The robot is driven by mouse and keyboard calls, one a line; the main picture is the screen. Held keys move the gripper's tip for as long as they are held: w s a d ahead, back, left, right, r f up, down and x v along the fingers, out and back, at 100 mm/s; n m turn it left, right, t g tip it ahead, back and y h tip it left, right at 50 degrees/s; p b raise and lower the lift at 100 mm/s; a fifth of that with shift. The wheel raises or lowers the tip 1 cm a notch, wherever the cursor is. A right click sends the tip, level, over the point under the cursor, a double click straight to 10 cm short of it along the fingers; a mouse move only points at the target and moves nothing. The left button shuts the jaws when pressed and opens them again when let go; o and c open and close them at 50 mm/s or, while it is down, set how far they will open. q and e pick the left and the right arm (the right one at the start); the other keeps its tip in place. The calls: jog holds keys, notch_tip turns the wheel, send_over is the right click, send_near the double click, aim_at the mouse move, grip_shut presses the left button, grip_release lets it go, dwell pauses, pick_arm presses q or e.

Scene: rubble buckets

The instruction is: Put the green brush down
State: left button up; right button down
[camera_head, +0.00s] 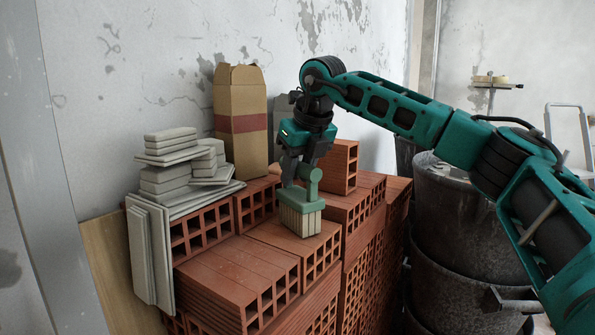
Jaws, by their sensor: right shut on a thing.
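The green brush (299,198) has a pale green body and handle with cream bristles pointing down. It is upright over the stacked red bricks (240,262), and its bristles are at or just above a brick's top face; I cannot tell whether they touch. My right gripper (300,178) comes down from above and is shut on the brush's handle. The fingers partly hide the handle. My left gripper is not in view.
Grey tiles (172,185) are piled on the bricks at the left. A cardboard box (240,150) stands behind. A raised hollow brick (341,166) is right of the gripper. Dark buckets (455,225) stand at the right. The front brick tops are clear.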

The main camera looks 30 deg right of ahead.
jog(key=shift+f, duration=0.2)
jog(key=c, duration=0.8)
grip_release()
jog(key=shift+o, duration=0.2)
jog(key=shift+r, duration=0.1)
jog(key=shift+r, duration=0.25)
jog(key=v, duration=1.1)
jog(key=shift+s+r+p, duration=0.2)
jog(key=shift+r+p, duration=0.1)
jog(key=shift+r, duration=0.05)
jog(key=shift+f, duration=0.1)
